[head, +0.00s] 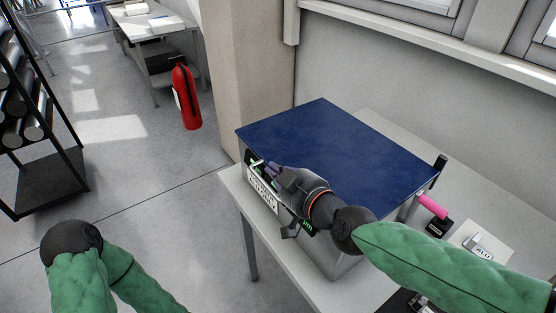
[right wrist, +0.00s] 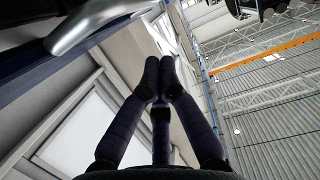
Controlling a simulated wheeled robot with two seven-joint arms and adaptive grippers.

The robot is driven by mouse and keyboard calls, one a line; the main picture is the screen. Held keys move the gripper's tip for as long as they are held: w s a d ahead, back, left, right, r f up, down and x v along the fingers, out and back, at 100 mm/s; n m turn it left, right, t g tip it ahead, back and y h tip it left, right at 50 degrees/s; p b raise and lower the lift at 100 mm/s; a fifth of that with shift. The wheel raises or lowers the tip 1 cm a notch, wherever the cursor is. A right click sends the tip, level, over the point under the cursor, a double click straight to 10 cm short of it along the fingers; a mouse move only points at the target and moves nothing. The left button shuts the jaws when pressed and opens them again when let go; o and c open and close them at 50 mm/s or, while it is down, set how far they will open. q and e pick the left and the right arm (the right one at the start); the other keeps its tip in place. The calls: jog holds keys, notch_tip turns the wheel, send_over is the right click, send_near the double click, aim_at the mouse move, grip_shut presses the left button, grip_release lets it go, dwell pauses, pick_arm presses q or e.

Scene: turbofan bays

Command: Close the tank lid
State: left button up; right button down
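The tank (head: 341,265) is a grey box with a label on its front, standing on a light table. Its dark blue lid (head: 335,145) lies over the top, nearly flat; I cannot tell whether it is fully seated. My right gripper (head: 258,167) is at the tank's front, by the lid's left front edge, and hides part of it. A silver handle (right wrist: 95,28) and a dark blue edge show at upper left there. My left gripper is out of view.
A pink-handled item (head: 433,206) and a block marked ALU (head: 480,247) sit on the table right of the tank. A wall and windowsill are behind. A red extinguisher (head: 186,97) is by the pillar; a rack (head: 35,130) stands far left. The floor between is clear.

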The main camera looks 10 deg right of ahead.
jog(key=shift+n, duration=0.5)
jog(key=shift+s+a+f, duration=0.1)
jog(key=shift+f, duration=0.95)
jog(key=shift+a+f, duration=0.1)
jog(key=shift+f, duration=0.95)
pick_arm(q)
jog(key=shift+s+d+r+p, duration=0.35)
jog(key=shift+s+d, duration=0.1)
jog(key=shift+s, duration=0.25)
pick_arm(e)
jog(key=s+d+r, duration=0.6)
jog(key=s, duration=0.2)
